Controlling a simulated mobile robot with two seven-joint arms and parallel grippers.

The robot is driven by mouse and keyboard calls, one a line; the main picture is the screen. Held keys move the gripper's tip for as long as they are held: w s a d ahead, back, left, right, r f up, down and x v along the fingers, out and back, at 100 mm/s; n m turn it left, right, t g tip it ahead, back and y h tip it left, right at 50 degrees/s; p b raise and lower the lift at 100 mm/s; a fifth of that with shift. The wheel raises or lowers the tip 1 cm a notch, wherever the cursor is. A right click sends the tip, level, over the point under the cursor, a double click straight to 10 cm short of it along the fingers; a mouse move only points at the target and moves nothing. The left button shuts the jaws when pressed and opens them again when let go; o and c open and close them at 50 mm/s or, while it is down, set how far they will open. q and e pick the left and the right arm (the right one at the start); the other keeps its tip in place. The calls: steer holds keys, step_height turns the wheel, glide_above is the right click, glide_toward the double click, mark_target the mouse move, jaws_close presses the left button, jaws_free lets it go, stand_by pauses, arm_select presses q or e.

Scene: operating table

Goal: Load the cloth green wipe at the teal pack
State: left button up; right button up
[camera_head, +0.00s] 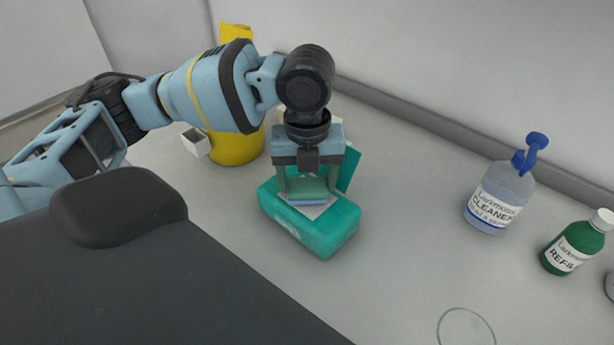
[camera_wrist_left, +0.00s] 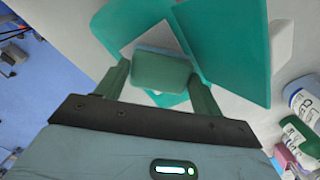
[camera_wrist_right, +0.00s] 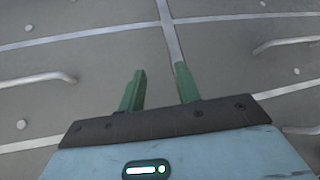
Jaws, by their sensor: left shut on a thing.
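The teal pack (camera_head: 335,236) lies on the grey counter in the head view, with a teal flap (camera_head: 350,168) standing at its back. It also shows in the left wrist view (camera_wrist_left: 118,22). My left gripper (camera_head: 307,196) points down over the pack's opening, shut on the green cloth wipe (camera_wrist_left: 160,72), a folded block with a pale blue edge. The wipe sits between the fingers at the pack's white opening; whether it touches the pack inside is hidden. My right gripper (camera_wrist_right: 160,90) is open and empty in the right wrist view, above a grey floor-like surface.
A yellow bin (camera_head: 237,147) and a small white box (camera_head: 196,142) stand behind and left of the pack. A cleaner bottle (camera_head: 500,197) and a green refill bottle (camera_head: 578,242) stand at the right. The counter between pack and bottles is clear.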

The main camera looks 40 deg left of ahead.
mark_target(308, 184)
arm_select(q)
steer(key=shift+s+f, duration=0.1)
steer(key=shift+f, duration=0.1)
arm_select(e)
steer(key=shift+w+r, duration=0.2)
steer(key=shift+r, duration=0.15)
stand_by(2.0)
arm_select(q)
steer(key=shift+p, duration=0.3)
steer(key=shift+r+p, duration=1.1)
steer(key=shift+r, duration=0.7)
steer(key=shift+r+p, duration=0.65)
steer(key=shift+r, duration=0.5)
steer(key=shift+r+p, duration=0.4)
steer(key=shift+r, duration=0.35)
arm_select(e)
steer(key=w+r+t, duration=0.1)
steer(key=w+r, duration=0.3)
steer(key=r, duration=0.1)
steer(key=shift+r, duration=0.2)
steer(key=shift+d, duration=0.1)
